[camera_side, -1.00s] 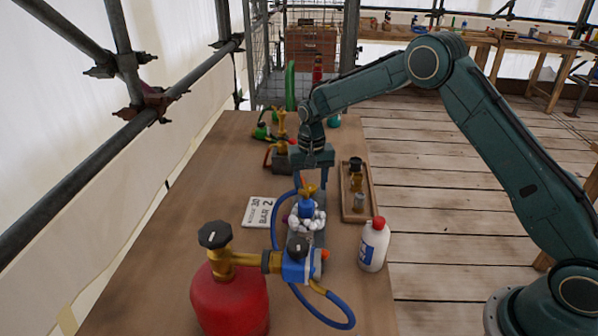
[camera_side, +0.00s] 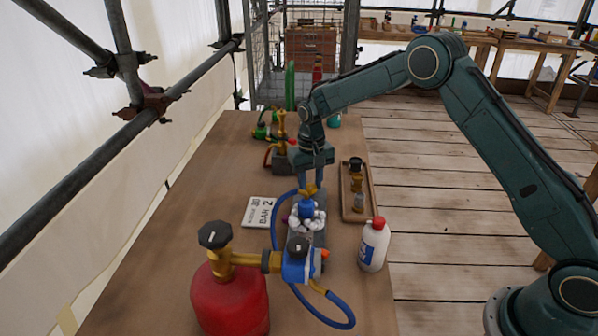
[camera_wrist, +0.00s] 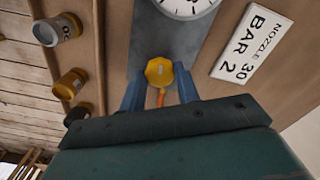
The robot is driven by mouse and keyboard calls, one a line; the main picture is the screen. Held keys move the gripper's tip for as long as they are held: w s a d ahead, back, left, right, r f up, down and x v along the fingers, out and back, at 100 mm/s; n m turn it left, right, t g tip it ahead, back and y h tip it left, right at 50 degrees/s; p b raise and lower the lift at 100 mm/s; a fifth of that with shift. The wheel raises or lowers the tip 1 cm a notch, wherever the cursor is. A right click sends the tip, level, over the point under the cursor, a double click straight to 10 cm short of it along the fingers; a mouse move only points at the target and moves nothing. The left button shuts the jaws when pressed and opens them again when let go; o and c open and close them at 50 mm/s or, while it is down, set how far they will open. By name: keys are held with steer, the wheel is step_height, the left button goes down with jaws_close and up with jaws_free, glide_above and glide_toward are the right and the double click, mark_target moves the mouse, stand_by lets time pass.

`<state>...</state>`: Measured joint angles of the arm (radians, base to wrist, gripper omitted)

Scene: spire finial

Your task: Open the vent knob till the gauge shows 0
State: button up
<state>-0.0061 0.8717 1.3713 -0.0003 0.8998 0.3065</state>
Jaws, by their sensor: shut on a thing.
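The brass-yellow vent knob (camera_wrist: 160,71) shows between my two blue fingers in the wrist view; in the side view it (camera_side: 308,190) tops a blue fitting. My gripper (camera_side: 312,187) reaches down from above and is shut on this knob; its fingers also show in the wrist view (camera_wrist: 160,84). A round white gauge (camera_wrist: 187,6) is cut off by the wrist view's top edge, so its needle and reading cannot be told. The blue fitting (camera_side: 306,209) has white lumps around its base.
A red cylinder (camera_side: 229,300) with a black-knobbed blue regulator (camera_side: 298,267) stands in front. A white bottle (camera_side: 374,246) is at right. A wooden tray (camera_side: 347,212) holds small fittings. A "NOZZLE 30 BAR 2" card (camera_side: 259,212) lies left. The left tabletop is clear.

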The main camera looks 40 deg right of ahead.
mark_target(310, 186)
steer(key=n, duration=0.5)
steer(key=shift+w+n, duration=0.1)
steer(key=shift+n, duration=2.3)
steer(key=o, duration=1)
steer(key=shift+c, duration=0.2)
steer(key=shift+r, duration=0.1)
step_height(310, 186, up, 14)
